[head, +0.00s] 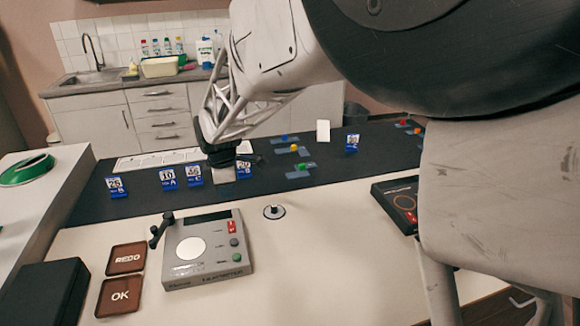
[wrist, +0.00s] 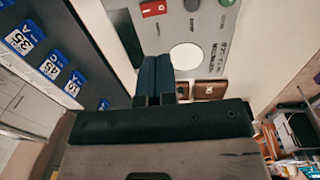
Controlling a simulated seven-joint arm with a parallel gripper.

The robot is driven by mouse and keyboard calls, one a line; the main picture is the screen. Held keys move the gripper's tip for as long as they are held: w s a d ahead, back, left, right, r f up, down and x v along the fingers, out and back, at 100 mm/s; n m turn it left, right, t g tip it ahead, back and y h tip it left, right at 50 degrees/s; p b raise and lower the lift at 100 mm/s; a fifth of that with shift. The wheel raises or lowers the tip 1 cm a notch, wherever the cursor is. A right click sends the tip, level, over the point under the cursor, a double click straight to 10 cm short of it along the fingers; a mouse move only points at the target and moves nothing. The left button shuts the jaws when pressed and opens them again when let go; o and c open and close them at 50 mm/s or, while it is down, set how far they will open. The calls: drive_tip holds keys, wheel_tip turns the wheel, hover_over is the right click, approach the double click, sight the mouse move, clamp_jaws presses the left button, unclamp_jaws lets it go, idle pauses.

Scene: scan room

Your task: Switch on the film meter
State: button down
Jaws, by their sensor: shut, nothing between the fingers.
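The film meter (head: 182,278) is a grey box on the white table, with a white round spot, a dark display strip and a black arm at its left. Its red rocker switch (head: 232,227) is at the right, above a dark button (head: 233,242) and a green button (head: 236,257). My gripper (head: 221,172) is shut and empty, above the dark strip behind the meter. In the wrist view its fingers (wrist: 156,70) show beside the meter's panel (wrist: 205,28), apart from the red switch (wrist: 153,8). The switch's position is too small to tell.
Brown REDO (head: 126,259) and OK (head: 120,296) pads lie left of the meter. A small white disc with a black knob (head: 274,211) stands to its right, and a black device (head: 398,203) is farther right. Blue numbered markers (head: 118,188) stand on the dark strip behind.

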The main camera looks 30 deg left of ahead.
drive_tip(key=shift+w+d+r+g+y, duration=0.15)
drive_tip(key=shift+w+g+y, duration=0.45)
drive_tip(key=shift+w, duration=0.45)
drive_tip(key=shift+w+d+r+g+y, duration=0.1)
drive_tip(key=shift+w+g+y, duration=0.3)
drive_tip(key=shift+w+g, duration=0.5)
drive_tip(key=shift+w, duration=0.1)
drive_tip(key=shift+f, duration=0.1)
approach(230, 223)
drive_tip(key=x, duration=0.5)
drive_tip(key=shift+s+a, duration=0.1)
drive_tip(key=shift+s, duration=0.25)
drive_tip(key=shift+w+a+f, duration=0.1)
drive_tip(key=shift+f, duration=0.75)
drive_tip(key=shift+f, duration=0.15)
